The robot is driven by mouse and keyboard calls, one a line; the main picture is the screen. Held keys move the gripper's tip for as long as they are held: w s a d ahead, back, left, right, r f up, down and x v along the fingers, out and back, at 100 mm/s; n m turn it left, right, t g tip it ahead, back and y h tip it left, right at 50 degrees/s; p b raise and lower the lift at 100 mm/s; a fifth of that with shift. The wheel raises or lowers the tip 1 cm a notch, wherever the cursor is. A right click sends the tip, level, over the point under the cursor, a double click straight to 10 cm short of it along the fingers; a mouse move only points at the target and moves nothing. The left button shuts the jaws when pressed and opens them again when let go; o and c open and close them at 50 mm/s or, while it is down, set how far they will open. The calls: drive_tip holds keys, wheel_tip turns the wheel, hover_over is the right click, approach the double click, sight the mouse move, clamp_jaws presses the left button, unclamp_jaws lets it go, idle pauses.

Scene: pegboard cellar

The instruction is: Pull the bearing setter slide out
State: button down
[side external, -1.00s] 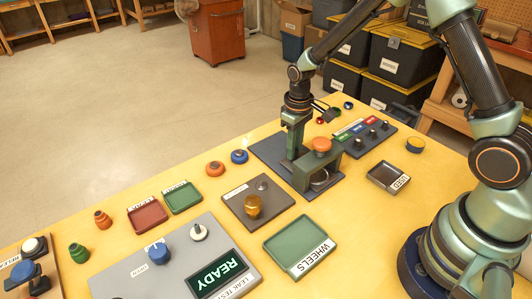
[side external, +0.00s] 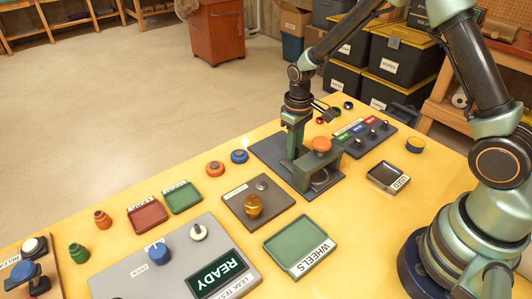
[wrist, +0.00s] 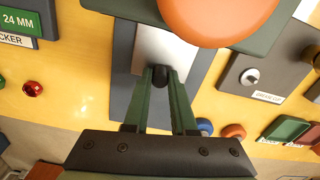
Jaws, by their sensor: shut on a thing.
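The bearing setter is a green press frame with an orange knob (side external: 321,144) on a dark base plate (side external: 268,150); the knob also shows at the top of the wrist view (wrist: 215,12). Its slide (wrist: 150,50) is a pale metal plate running under the frame, with a small black knob (wrist: 160,76) at its near end in the wrist view. My gripper (wrist: 160,80) is shut on this black knob, low over the base plate. In the side view my gripper (side external: 294,152) stands beside the press frame, and its fingertips are hard to make out there.
A panel with several dark knobs (side external: 366,138) stands close to the right of the press. A brown plate with an amber knob (side external: 253,206) and the green WHEELS tray (side external: 297,245) are in front. Orange and blue round pieces (side external: 215,168) lie to the left.

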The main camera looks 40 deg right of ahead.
drive_tip(key=shift+r, duration=0.1)
drive_tip(key=shift+w, duration=5.6)
drive_tip(key=c, duration=0.8)
unclamp_jaws()
drive_tip(key=shift+o, duration=0.4)
drive_tip(key=shift+s, duration=0.1)
wheel_tip(320, 180, up, 12)
drive_tip(key=shift+r, duration=0.15)
